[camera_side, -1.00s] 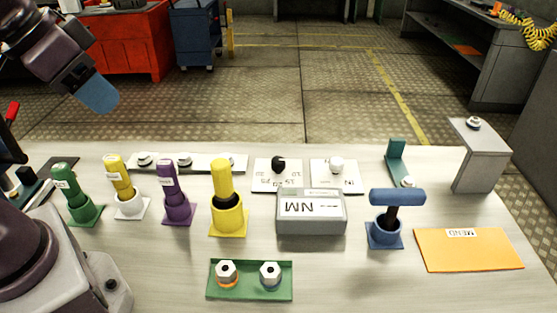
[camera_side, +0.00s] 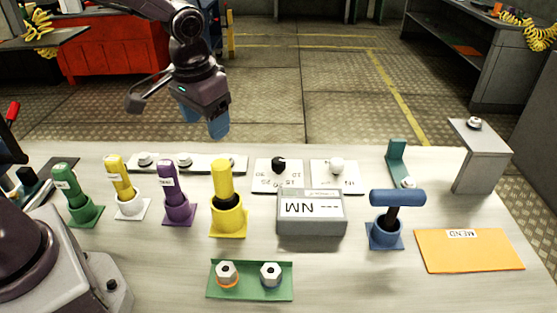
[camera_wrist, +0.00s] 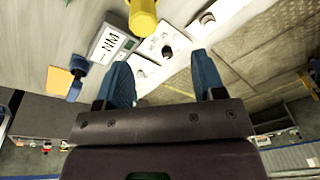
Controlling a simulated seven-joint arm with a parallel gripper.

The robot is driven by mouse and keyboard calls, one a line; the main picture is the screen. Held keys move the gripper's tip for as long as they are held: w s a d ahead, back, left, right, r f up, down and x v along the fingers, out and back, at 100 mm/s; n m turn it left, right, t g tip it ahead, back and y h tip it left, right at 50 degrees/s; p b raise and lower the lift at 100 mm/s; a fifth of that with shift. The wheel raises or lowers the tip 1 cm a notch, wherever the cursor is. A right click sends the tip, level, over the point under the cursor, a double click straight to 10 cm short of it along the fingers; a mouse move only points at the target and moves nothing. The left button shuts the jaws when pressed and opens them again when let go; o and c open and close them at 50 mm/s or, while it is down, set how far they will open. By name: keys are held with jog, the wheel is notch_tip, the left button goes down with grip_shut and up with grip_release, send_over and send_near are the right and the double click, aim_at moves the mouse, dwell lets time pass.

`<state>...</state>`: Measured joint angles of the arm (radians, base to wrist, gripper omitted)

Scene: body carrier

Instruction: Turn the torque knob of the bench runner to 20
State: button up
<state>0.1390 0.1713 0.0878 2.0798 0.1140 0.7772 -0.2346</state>
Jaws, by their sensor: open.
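The bench runner appears to be the grey box (camera_side: 311,214) with an upside-down "NM" display, which also shows in the wrist view (camera_wrist: 107,43). Behind it are two white plates. The left plate (camera_side: 262,184) has a black knob (camera_side: 279,164) and printed numbers, too small to read surely. The right plate (camera_side: 352,183) has a white knob (camera_side: 337,166). My gripper (camera_side: 205,117) is open and empty, in the air to the left of and above the knobs. In the wrist view, both knobs, black (camera_wrist: 167,51) and white (camera_wrist: 141,72), show beyond its blue fingers (camera_wrist: 165,78).
Green, white-based yellow, purple and large yellow (camera_side: 228,216) holders stand to the left. A strip with several knobs (camera_side: 213,162) lies behind them. A green tray (camera_side: 250,293) with two nuts is in front.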

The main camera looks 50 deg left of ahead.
jog(key=w+f+n+y, duration=0.1)
jog(key=w+f+n, duration=0.2)
jog(key=w+f, duration=0.8)
jog(key=n+t, duration=0.2)
jog(key=n, duration=0.1)
send_near(278, 160)
jog(key=shift+y, duration=0.3)
jog(key=x, duration=1)
jog(key=shift+d+f, duration=0.1)
jog(key=shift+d, duration=0.2)
jog(key=c, duration=0.9)
